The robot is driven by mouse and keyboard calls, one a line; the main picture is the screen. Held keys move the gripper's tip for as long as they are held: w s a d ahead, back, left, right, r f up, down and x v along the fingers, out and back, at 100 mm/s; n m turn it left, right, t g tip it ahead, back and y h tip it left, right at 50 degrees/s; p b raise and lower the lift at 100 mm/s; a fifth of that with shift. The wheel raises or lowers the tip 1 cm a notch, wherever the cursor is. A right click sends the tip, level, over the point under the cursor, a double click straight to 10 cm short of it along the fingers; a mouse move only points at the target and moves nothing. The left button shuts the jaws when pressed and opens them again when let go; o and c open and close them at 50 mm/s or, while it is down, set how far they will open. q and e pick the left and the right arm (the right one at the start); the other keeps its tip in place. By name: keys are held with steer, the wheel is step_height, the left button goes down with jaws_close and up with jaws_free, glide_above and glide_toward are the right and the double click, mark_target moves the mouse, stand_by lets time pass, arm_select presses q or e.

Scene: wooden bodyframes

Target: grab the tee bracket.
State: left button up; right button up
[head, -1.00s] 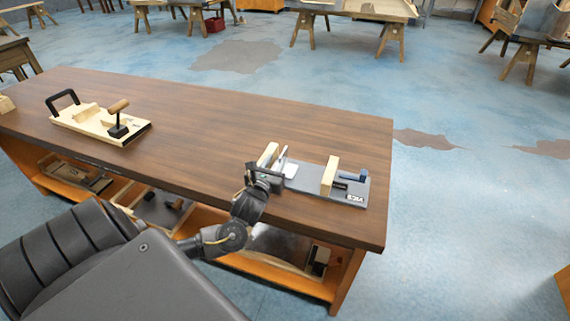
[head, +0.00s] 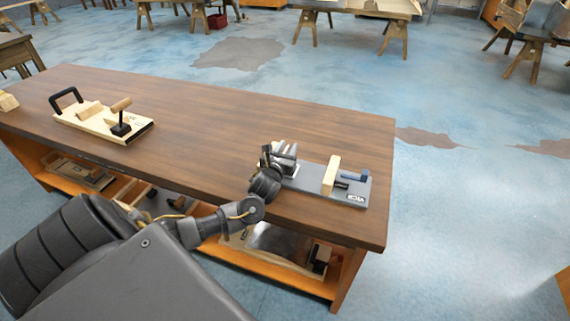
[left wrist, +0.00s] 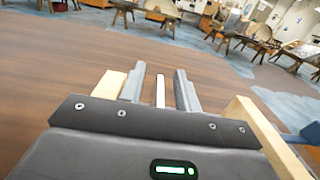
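The tee bracket shows in the left wrist view as a thin white upright plate (left wrist: 160,91), with its lower part hidden by my gripper body. My left gripper (left wrist: 158,88) is open, one grey finger on each side of the plate with a gap on both sides. In the head view my left gripper (head: 283,152) is over the left part of the grey vise (head: 312,177) and hides most of the bracket. My right gripper is not in view.
The vise lies near the right end of the brown wooden table (head: 210,135). A pale board with a black handle (head: 98,120) lies at the table's left. The table top between them is clear. Parts lie on the shelf below.

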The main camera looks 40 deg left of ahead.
arm_select(q)
steer(key=shift+c, duration=0.4)
jaws_close()
steer(key=shift+w+d+r, duration=0.15)
steer(key=shift+d+r, duration=0.25)
steer(key=w+d+r, duration=0.4)
steer(key=d+r, duration=0.3)
steer(key=d, duration=0.5)
steer(key=shift+w+d, duration=0.15)
steer(key=shift+d, duration=0.05)
